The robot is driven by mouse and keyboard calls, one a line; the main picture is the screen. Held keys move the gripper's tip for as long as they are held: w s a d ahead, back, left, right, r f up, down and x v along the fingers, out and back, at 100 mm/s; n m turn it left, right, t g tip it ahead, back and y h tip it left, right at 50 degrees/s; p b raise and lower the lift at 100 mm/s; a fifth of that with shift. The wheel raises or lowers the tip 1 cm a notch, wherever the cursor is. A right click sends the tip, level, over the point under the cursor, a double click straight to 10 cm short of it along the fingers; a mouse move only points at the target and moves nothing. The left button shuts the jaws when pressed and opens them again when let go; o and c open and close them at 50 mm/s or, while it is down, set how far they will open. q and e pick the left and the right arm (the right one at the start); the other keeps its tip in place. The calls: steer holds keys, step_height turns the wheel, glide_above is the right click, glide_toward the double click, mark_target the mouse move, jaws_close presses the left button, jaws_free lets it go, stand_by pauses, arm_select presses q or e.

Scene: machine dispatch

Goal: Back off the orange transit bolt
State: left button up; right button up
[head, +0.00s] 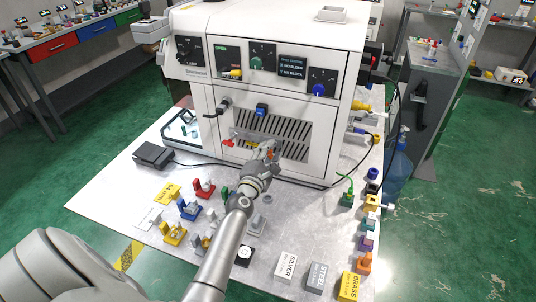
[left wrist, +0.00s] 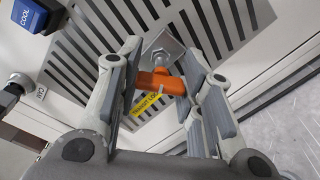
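The orange transit bolt (left wrist: 160,83) shows in the left wrist view. It has an orange handle and a metal shank (left wrist: 163,58) that meets a square metal plate on the machine's slotted front panel. A yellow tag with "TRANSIT LOCK" lettering (left wrist: 146,106) is beside it. My left gripper (left wrist: 163,78) has its fingers on either side of the orange handle, with gaps showing, so it looks open around it. In the head view my left gripper (head: 265,152) reaches the panel's lower middle and hides most of the bolt. My right gripper is not in view.
The white machine (head: 205,104) stands on a light table (head: 110,190). Colored parts, labelled blocks (head: 318,277) and a black pedal (head: 153,155) lie around the table.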

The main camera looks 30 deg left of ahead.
arm_select(q)
steer(key=shift+p+v, duration=0.3)
steer(key=shift+v, duration=1.75)
